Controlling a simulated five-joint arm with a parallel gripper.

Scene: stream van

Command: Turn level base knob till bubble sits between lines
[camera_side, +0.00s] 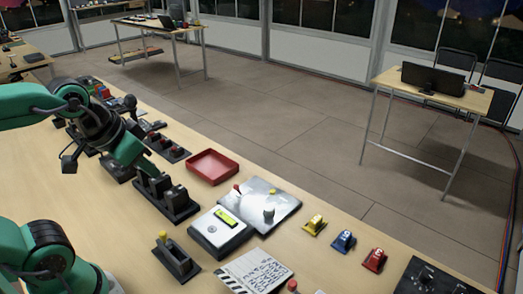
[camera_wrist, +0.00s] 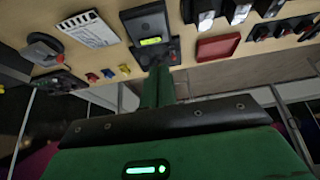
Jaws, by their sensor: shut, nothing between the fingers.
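A level base (camera_side: 222,232), a pale box with a yellow-green vial (camera_side: 228,216), sits on the bench in the middle of the side view. A small dark round spot, perhaps its knob, shows on its top. In the wrist view a dark-looking box (camera_wrist: 149,22) with a lit yellow-green strip (camera_wrist: 151,41) seems to be this base. The bubble and lines are too small to make out. My gripper (camera_side: 136,160) is shut and empty, up and left of the base in the side view, apart from it. Its narrow green tip (camera_wrist: 158,66) also shows in the wrist view.
A black lever block (camera_side: 178,204) stands between my gripper and the base. A red tray (camera_side: 211,167) and a silver plate (camera_side: 280,203) with small knobs lie beyond. A clapperboard (camera_side: 255,272) and a yellow-knobbed lever (camera_side: 177,262) are nearer. Coloured switches (camera_side: 343,241) stand to the right.

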